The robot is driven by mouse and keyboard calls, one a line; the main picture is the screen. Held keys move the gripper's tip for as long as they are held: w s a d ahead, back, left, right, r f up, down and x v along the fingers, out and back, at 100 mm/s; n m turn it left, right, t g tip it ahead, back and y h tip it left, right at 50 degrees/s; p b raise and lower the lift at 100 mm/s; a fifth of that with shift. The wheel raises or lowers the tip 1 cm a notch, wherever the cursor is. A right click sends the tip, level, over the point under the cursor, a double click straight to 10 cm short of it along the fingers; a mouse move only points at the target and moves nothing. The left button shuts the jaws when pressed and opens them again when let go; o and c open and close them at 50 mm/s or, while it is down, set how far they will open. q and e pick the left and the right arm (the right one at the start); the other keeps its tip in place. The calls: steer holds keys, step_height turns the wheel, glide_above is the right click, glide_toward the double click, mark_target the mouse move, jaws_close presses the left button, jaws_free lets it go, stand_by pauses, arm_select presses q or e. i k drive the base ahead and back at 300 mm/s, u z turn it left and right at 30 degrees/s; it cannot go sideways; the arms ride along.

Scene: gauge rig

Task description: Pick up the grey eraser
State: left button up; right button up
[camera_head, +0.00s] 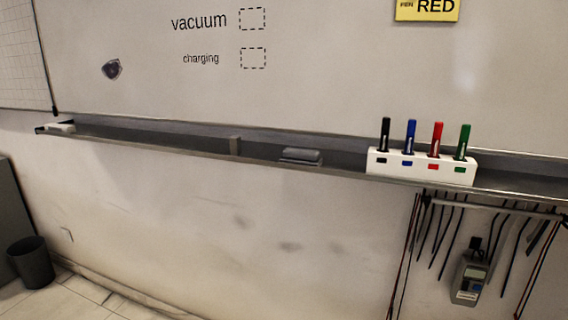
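A dark grey eraser (301,156) lies on the whiteboard's ledge, a little right of the middle of the head view. It is a low block, darker on its upper part and lighter along its lower edge. Nothing touches it from above. Neither of my grippers shows in this view.
The dark ledge (195,140) runs along the bottom of the whiteboard (330,70). A white holder (420,168) with black, blue, red and green markers stands right. Cables and a handheld meter (470,279) hang below.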

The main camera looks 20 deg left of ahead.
mark_target(311, 157)
steer(key=u, duration=0.5)
steer(key=k, duration=1.15)
steer(key=z, duration=0.5)
steer(key=i, duration=0.95)
steer(key=z, duration=0.3)
steer(key=i, duration=1.1)
steer(key=u, duration=1.1)
steer(key=i, duration=0.3)
steer(key=u, duration=0.3)
